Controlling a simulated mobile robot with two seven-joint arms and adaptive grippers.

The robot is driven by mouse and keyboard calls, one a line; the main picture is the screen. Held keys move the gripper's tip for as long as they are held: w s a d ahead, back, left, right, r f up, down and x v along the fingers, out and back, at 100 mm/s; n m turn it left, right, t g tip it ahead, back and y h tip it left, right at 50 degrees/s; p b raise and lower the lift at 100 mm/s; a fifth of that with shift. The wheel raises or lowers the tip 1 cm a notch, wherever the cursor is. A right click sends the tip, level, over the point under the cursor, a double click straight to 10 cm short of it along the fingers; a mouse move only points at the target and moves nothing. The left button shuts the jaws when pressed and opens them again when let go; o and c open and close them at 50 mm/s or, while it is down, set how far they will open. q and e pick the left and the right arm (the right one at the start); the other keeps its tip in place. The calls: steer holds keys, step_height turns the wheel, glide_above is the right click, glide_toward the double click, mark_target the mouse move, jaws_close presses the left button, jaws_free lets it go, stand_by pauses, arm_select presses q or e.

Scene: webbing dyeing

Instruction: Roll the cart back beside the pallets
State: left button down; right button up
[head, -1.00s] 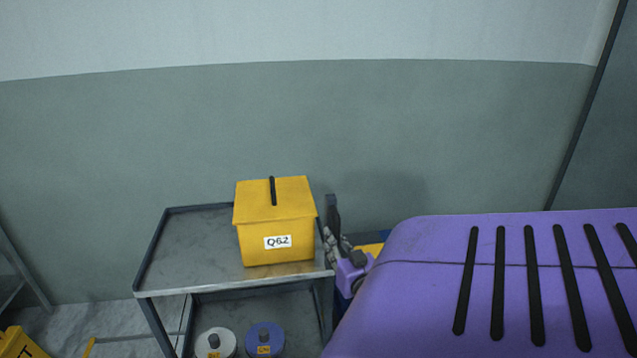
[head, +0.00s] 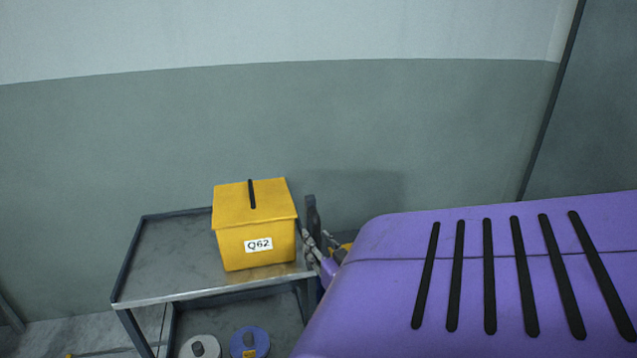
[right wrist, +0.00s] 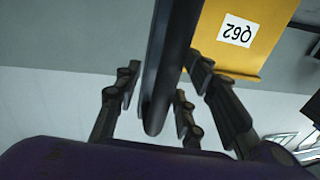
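The cart (head: 168,262) is a grey two-level trolley with a dark rim, left of centre in the head view. A yellow lidded box (head: 255,240) labelled Q62 stands on its top shelf; it also shows in the right wrist view (right wrist: 252,30). A dark upright bar (head: 312,216) rises at the cart's right end. My right gripper (head: 318,243) is at this bar. In the right wrist view its fingers are on both sides of the bar (right wrist: 168,65), with a gap visible on the left side. My left gripper is out of view. No pallets are visible.
A white spool (head: 199,347) and a blue spool (head: 250,342) sit on the cart's lower shelf. The grey-green wall (head: 250,120) runs behind the cart. Bare floor (head: 70,338) shows left of the cart. A yellow object (head: 347,247) is partly hidden behind my right gripper.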

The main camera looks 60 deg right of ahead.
steer(key=shift+a, duration=0.1)
steer(key=v, duration=1.2)
